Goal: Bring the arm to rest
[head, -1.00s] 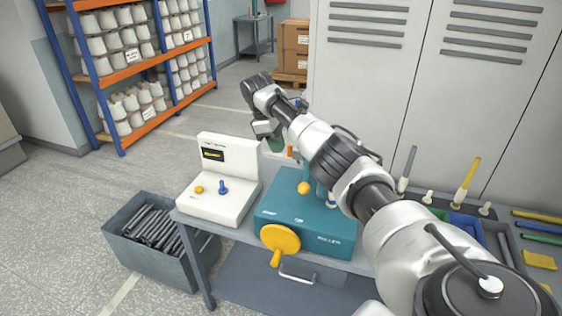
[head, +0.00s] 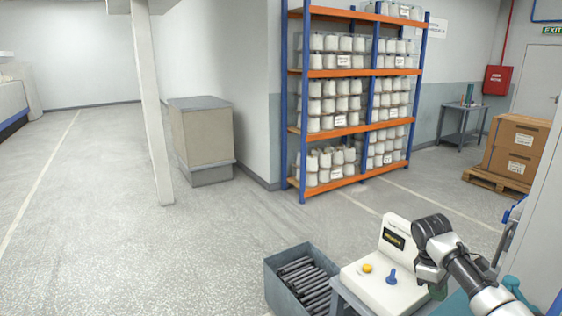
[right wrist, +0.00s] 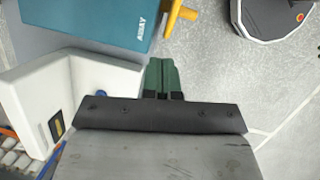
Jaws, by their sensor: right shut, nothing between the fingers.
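My right arm comes in at the lower right of the head view, and its gripper (head: 438,292) hangs beside the right side of the cream control box (head: 385,290). In the right wrist view its two green fingers (right wrist: 161,66) lie together with nothing between them. The control box (right wrist: 105,85) also shows there, left of the fingers, with a blue knob. The teal machine (right wrist: 85,22) with a yellow crank handle (right wrist: 178,17) is above the fingers, apart from them. My left gripper is in neither current view.
A grey bin (head: 305,284) of dark rods stands on the floor left of the control box. A rack (head: 350,130) of white spools, a beige cabinet (head: 202,135) and a white post (head: 150,100) stand further back. The floor at left is clear.

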